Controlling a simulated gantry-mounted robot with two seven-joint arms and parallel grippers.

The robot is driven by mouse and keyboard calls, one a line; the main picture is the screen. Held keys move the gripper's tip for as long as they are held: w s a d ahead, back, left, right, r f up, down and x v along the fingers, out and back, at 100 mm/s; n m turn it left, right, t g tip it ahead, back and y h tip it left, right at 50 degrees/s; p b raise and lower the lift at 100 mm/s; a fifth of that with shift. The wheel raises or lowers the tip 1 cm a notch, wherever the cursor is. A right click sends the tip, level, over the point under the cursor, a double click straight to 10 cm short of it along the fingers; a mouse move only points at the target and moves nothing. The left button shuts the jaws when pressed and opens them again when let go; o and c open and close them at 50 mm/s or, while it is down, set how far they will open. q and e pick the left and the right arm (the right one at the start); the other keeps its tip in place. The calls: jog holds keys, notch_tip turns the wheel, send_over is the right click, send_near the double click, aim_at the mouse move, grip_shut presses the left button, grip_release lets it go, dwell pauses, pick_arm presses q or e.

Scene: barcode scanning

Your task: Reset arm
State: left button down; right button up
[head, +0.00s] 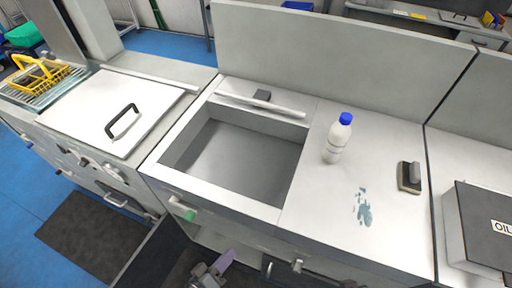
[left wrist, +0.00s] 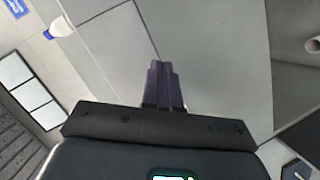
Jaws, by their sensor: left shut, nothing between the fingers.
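My left gripper (head: 228,255) shows at the bottom of the head view, low in front of the counter and below the basin's front edge. In the left wrist view its two dark purple fingers (left wrist: 160,68) are together, shut with nothing between them. They point toward a plain grey surface. My right gripper is not in view.
A sunken basin (head: 172,150) is in the counter's middle. A white bottle with a blue cap (head: 338,140), a bluish stain (head: 364,208) and a dark block-like tool (head: 409,178) are to its right. A dark box marked OIL (head: 480,225) is far right; a yellow basket (head: 40,76) is far left.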

pick_arm(q)
jog(key=s+a+r+m+g+y, duration=0.2)
jog(key=a+r+m+g+y, duration=0.15)
jog(key=a+y, duration=0.5)
jog(key=s+a+f+m+g, duration=0.2)
jog(key=s+a+m+g, duration=0.1)
jog(key=s+a+g, duration=0.3)
notch_tip(320, 180, up, 38)
jog(key=s+d+t+p, duration=0.1)
jog(key=p, duration=3.7)
jog(key=shift+d+r, duration=0.2)
